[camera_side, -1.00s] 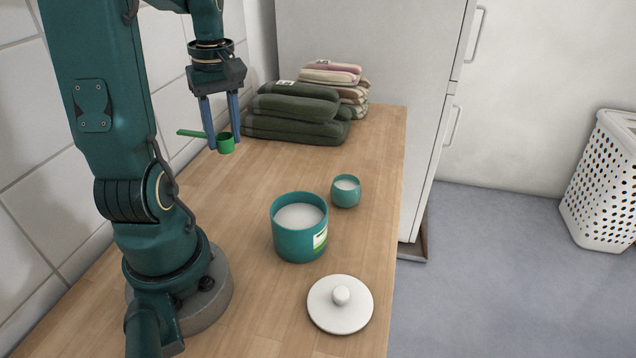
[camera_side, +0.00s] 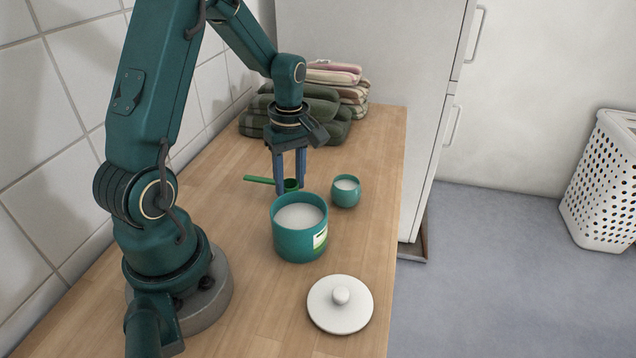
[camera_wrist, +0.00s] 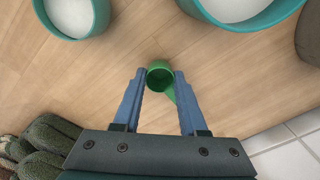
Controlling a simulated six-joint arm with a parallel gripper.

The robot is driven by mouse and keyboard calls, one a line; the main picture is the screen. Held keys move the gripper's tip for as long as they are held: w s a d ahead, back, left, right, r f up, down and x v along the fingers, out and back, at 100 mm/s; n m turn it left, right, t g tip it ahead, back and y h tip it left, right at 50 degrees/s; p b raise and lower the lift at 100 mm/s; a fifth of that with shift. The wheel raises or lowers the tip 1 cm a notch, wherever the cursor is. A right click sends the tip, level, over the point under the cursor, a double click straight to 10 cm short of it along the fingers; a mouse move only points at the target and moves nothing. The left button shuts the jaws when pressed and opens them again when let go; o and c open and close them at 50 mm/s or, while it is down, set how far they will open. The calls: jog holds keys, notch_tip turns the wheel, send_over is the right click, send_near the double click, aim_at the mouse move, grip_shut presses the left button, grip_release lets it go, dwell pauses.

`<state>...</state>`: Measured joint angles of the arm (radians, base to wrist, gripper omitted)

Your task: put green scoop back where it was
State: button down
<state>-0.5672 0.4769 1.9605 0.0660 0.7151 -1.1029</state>
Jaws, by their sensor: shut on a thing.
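The green scoop (camera_side: 262,180) has a small round cup and a thin handle, which points left in the side view. My gripper (camera_side: 291,189) is shut on the scoop and holds it behind the large teal tub (camera_side: 287,246). The scoop's cup (camera_wrist: 158,78) shows between my fingertips (camera_wrist: 160,76) in the wrist view, and it looks empty. The tub is uncovered and filled with white powder (camera_side: 298,216). Its white lid (camera_side: 330,315) with a knob lies on the counter in front of it. Part of the scoop's cup is hidden by a finger in the side view.
A small teal cup (camera_side: 346,194) with white powder stands right of the scoop, behind the tub. Folded towels (camera_side: 335,106) are stacked at the back of the wooden counter (camera_side: 375,150). A tiled wall (camera_side: 60,170) bounds the left. A perforated basket stands on the floor at right.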

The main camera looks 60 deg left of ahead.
jog(key=shift+f, duration=0.25)
jog(key=shift+f, duration=0.15)
jog(key=shift+c, duration=2.2)
grip_release()
notch_tip(320, 180, up, 12)
jog(key=s+d+r+m+t, duration=0.1)
jog(key=s+d+m+t, duration=0.2)
jog(key=d+m, duration=0.5)
jog(key=s+d+r+m+t, duration=0.1)
jog(key=s+d+m+t, duration=0.2)
jog(key=m, duration=0.7)
jog(key=shift+s+d+r+m, duration=0.35)
jog(key=shift+s+d, duration=0.7)
jog(key=shift+d, duration=1.3)
